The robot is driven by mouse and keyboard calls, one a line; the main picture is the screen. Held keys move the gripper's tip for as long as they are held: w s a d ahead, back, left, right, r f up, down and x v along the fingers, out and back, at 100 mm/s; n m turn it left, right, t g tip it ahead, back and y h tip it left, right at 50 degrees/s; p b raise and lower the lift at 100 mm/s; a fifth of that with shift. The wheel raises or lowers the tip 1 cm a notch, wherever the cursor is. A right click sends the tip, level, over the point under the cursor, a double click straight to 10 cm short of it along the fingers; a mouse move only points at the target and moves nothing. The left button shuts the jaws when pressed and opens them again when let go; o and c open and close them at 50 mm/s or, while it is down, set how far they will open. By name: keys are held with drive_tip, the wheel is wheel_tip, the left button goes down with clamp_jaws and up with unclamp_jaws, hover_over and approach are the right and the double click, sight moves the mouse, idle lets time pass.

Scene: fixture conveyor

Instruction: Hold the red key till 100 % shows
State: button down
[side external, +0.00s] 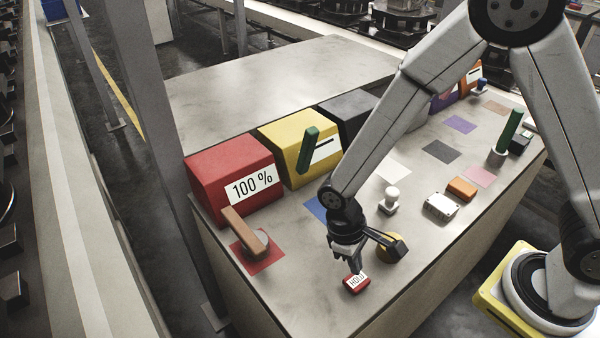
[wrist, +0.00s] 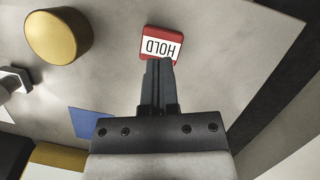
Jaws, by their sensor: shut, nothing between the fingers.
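The small red key (side external: 357,285) with a white HOLD label sits on the table near its front edge; it also shows in the wrist view (wrist: 162,44). My gripper (side external: 354,269) is shut and empty, pointing down at the key. In the wrist view its closed fingertips (wrist: 159,64) overlap the key's near edge. I cannot tell whether they press on it or hover just above. The red box (side external: 225,165) at the back left carries a white display (side external: 252,185) that reads 100 %.
A brown lever (side external: 245,232) stands on a red patch left of my gripper. A yellow knob (side external: 391,248) is close on the right, also in the wrist view (wrist: 59,37). A yellow box (side external: 290,140) with a green handle (side external: 307,148) stands behind. Bare tabletop lies left of the key.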

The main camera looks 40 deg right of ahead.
drive_tip(key=shift+r, duration=1.4)
drive_tip(key=v, duration=0.7)
drive_tip(key=shift+r, duration=0.4)
drive_tip(key=shift+w+d, duration=0.1)
drive_tip(key=shift+w, duration=0.05)
drive_tip(key=s+d+m+t+y, duration=0.1)
drive_tip(key=d+m+t, duration=0.2)
drive_tip(key=d, duration=1.1)
drive_tip(key=t, duration=0.2)
drive_tip(key=shift+r+m+t, duration=0.25)
drive_tip(key=shift+m+t, duration=0.15)
